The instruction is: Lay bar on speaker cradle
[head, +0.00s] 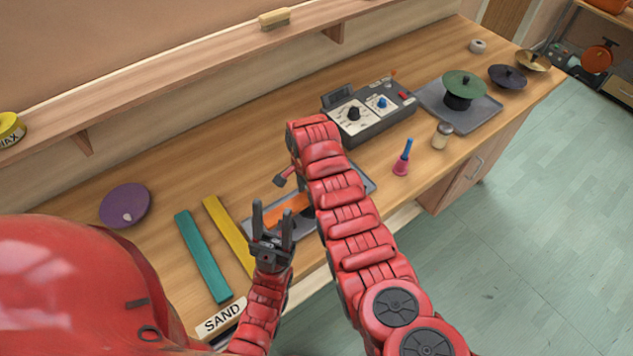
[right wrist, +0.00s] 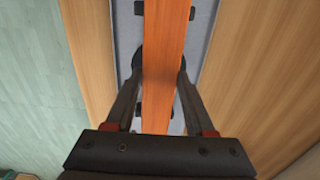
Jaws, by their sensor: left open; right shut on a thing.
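The orange bar (head: 285,211) is over the speaker cradle, a grey tray (head: 366,182) with dark supports, partly hidden behind my arms in the head view. In the right wrist view my right gripper (right wrist: 160,75) is shut on the bar (right wrist: 167,35), one finger on each side. The bar runs lengthwise along the tray (right wrist: 204,22), and dark supports (right wrist: 138,8) show at its sides. I cannot tell whether it touches them. My left gripper (head: 271,218) is open and empty, in front of the tray's left part in the head view.
A purple disc (head: 125,205) lies farther left. A control box (head: 368,112), a pink-and-blue bell (head: 403,160) and a shaker (head: 442,136) stand right.

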